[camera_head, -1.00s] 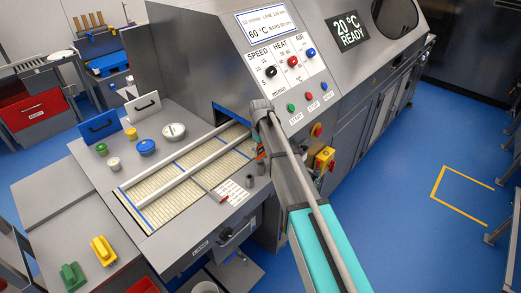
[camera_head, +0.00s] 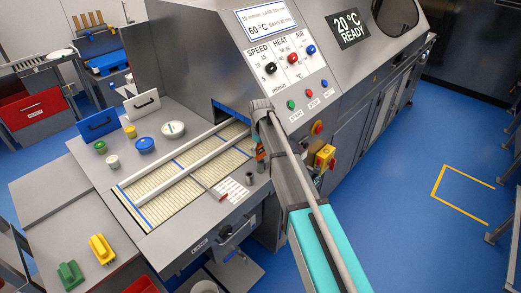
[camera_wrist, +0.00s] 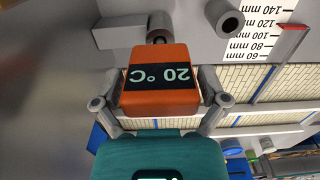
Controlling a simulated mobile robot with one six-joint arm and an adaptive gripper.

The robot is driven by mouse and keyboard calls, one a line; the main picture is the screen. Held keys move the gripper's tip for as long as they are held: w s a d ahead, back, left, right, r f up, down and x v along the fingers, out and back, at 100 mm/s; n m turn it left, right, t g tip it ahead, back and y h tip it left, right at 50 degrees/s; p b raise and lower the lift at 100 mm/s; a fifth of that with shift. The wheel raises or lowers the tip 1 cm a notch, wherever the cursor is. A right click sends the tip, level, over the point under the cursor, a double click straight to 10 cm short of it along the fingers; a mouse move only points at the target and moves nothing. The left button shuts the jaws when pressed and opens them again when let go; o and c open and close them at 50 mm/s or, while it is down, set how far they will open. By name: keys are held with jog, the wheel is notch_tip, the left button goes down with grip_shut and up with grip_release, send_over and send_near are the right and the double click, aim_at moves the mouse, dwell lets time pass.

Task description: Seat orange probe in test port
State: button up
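The orange probe (camera_wrist: 160,85) is a block with a "20 °C" display, seen upside down in the wrist view. My gripper (camera_wrist: 157,105) has a grey finger against each side of it. In the head view only a sliver of the probe (camera_head: 261,152) shows beside my arm. The probe's dark stem points at a small grey cylinder (camera_wrist: 160,19), which looks like a port. I cannot tell whether the stem is inside it. A second grey cylinder with a dark open mouth (camera_wrist: 226,20) stands to its right. A grey cylinder (camera_head: 249,178) also shows on the machine's bed in the head view.
The conveyor (camera_head: 165,190) with its rails runs into the machine opening. A white scale card (camera_head: 232,190) lies near the cylinders. The machine's display (camera_head: 348,28) reads "20 °C READY". A yellow box with a red knob (camera_head: 325,157) sits right of my arm. Several jars stand left.

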jog(key=shift+r, duration=0.1)
dwell(0.4)
notch_tip(320, 180, up, 12)
jog(key=p, duration=1.2)
jog(key=shift+f, duration=0.25)
dwell(0.8)
jog(key=s+d+f+m+b, duration=0.5)
jog(key=s+d+f+b, duration=0.2)
jog(key=s+d, duration=0.4)
jog(key=s+d+f+m+b, duration=0.5)
jog(key=s+d+f+b, duration=0.3)
jog(key=s+d, duration=0.3)
jog(key=s, duration=0.4)
jog(key=shift+f+b, duration=0.2)
jog(key=shift+b, duration=0.15)
